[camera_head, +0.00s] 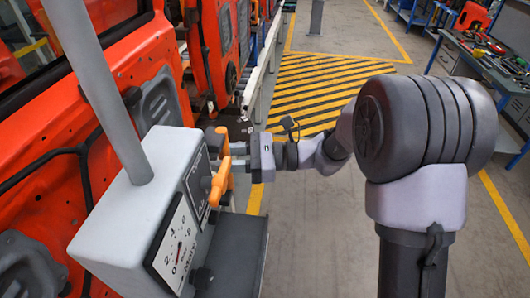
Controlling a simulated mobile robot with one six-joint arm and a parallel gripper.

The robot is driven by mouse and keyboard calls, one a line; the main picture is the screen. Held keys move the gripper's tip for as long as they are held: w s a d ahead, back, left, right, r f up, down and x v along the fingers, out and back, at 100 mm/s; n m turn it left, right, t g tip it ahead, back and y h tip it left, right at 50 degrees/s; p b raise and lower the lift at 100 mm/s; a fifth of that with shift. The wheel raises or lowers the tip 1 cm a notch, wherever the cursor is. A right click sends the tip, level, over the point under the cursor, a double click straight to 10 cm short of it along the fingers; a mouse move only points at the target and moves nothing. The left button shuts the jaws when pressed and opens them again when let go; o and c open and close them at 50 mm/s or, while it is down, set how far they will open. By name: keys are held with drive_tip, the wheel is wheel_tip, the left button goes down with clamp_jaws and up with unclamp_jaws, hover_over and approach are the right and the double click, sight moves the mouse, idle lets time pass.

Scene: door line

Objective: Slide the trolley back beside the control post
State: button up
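Orange car door bodies (140,60) line the left, close behind the box. A rail (262,60) runs along them. Yellow-black floor stripes (310,90) lie beyond my arm. A workbench with tools (490,60) stands at the right. Grey floor (315,235) is clear in front.

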drive_tip(key=w+d, duration=0.2)
drive_tip(key=d, duration=1.4)
drive_tip(key=shift+d, duration=0.4)
